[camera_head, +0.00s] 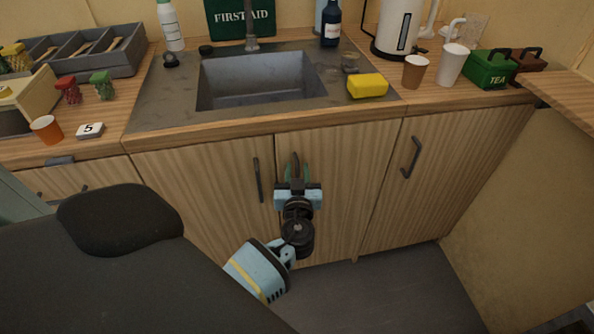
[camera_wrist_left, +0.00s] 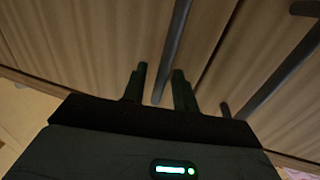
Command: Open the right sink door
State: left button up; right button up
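The right sink door (camera_head: 345,190) is a light wood-grain door under the sink and looks shut. Its dark bar handle (camera_head: 295,158) stands upright near the door's left edge, partly hidden by my left gripper. My left gripper (camera_head: 294,170) is in front of this door with its green fingers open, one on each side of the handle. In the left wrist view the handle (camera_wrist_left: 176,45) runs between the two fingertips (camera_wrist_left: 160,80), with a gap beside it. I cannot tell whether a finger touches it. My right gripper is not in view.
The left sink door (camera_head: 195,185) with its own bar handle (camera_head: 257,180) is close beside my left gripper. Another cabinet door (camera_head: 445,170) is to the right. A sink (camera_head: 262,82), a yellow sponge (camera_head: 367,85) and cups are on the counter above. Floor below is clear.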

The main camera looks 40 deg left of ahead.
pick_arm(q)
grip_shut()
dwell(0.4)
